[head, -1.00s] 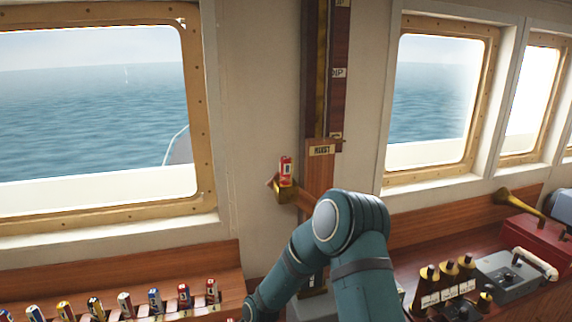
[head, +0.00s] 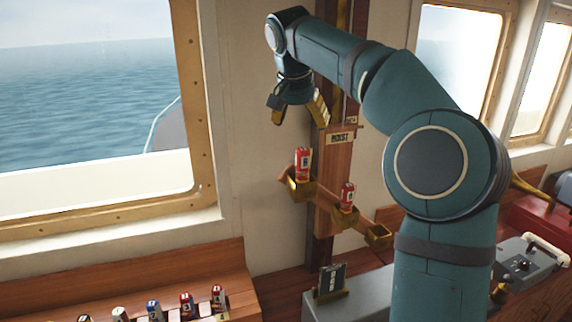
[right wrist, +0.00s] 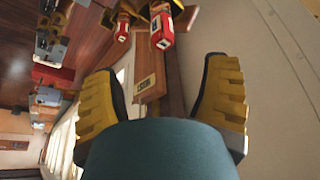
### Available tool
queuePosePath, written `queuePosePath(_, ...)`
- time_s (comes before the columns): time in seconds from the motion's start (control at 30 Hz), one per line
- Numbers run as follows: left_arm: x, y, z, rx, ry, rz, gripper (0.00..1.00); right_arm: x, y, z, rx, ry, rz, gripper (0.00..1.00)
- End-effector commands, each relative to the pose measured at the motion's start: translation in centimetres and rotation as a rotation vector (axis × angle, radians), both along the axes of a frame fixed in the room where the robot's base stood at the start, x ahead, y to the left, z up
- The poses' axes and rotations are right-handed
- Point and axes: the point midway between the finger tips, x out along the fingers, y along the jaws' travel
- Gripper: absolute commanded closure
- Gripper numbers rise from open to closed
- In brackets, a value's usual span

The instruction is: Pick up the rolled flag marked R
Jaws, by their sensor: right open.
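Several rolled flags stand in a wooden rack at the lower left of the head view, among them a red-and-white one (head: 218,295) at the right end and a red-and-blue one (head: 187,303). Two more red rolled flags stand upright in brass cups under the HOIST plate (head: 340,138): an upper-left one (head: 302,162) and a lower-right one (head: 347,194). I cannot read which flag carries R. My right gripper (head: 298,114) is open and empty, above the hoist cups, fingers pointing down. The right wrist view shows a red flag (right wrist: 162,30) beyond the open fingers. My left gripper is out of view.
A third brass cup (head: 379,235) at the lower right looks empty. A grey box (head: 345,297) with a dark label stands below the hoist. Brass handles and a red box (head: 535,215) are at the right. Window frames flank the hoist post.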

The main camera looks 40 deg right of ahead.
Motion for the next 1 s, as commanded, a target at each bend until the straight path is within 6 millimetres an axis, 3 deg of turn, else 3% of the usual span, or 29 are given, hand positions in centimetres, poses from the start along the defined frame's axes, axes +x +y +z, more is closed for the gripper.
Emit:
queuePosePath(0.17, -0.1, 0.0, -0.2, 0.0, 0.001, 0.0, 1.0, -0.1, -0.4, -0.5, -0.001, 0.0, -0.009, 0.25)
queuePosePath(0.5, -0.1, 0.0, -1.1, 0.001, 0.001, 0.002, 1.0, 1.2, -2.3, -6.2, 0.001, 0.002, -0.007, 0.25)
queuePosePath(0.8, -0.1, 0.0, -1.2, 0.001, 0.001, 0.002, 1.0, 1.8, -2.9, -8.3, 0.001, 0.001, -0.005, 0.25)
queuePosePath(1.0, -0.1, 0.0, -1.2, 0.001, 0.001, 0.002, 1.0, 2.6, -3.6, -11.0, 0.0, 0.002, -0.007, 0.25)
